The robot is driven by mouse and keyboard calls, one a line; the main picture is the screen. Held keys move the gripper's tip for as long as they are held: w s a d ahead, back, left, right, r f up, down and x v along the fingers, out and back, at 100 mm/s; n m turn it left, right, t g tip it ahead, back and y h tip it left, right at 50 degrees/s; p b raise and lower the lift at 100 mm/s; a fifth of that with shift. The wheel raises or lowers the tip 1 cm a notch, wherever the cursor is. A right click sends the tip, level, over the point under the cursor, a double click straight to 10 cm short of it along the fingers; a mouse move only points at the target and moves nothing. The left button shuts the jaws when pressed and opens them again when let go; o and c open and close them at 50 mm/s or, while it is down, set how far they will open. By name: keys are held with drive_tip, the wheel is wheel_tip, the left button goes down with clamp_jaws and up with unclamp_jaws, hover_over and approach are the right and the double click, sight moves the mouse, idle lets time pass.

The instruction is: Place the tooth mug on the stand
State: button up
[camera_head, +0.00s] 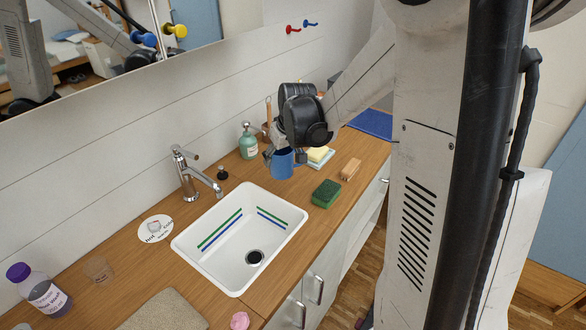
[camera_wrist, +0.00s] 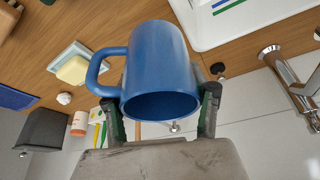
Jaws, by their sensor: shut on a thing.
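The blue mug (camera_head: 282,165) is held over the counter behind the sink's right end. In the wrist view the mug (camera_wrist: 160,65) sits between the two fingers, its handle to the left and its dark opening toward the camera. My gripper (camera_head: 284,154) is shut on the mug's sides; both fingers show in the wrist view (camera_wrist: 161,105). Whether the mug's base touches the counter is hard to tell. A flat white disc (camera_head: 150,236) with dark print lies left of the tap, with a small pale item on it. I cannot tell whether it is the stand.
The white sink (camera_head: 190,243) lies between the mug and the counter's front left. The tap (camera_head: 188,175) rises behind it. A green soap bottle (camera_head: 248,142), green sponge (camera_head: 326,193), wooden brush (camera_head: 350,169) and soap dish (camera_head: 318,160) surround the mug. A purple-capped bottle (camera_head: 45,295) stands far left.

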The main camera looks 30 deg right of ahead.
drive_tip(key=d+f, duration=0.1)
drive_tip(key=w+d+f, duration=0.1)
drive_tip(key=d, duration=0.1)
drive_tip(key=d+f, duration=0.1)
drive_tip(key=d, duration=0.1)
drive_tip(key=shift+w+d+f, duration=0.2)
drive_tip(key=shift+w+d, duration=0.05)
drive_tip(key=shift+f, duration=1.95)
drive_tip(key=shift+f, duration=0.15)
drive_tip(key=o, duration=1.4)
drive_tip(key=shift+c, duration=0.2)
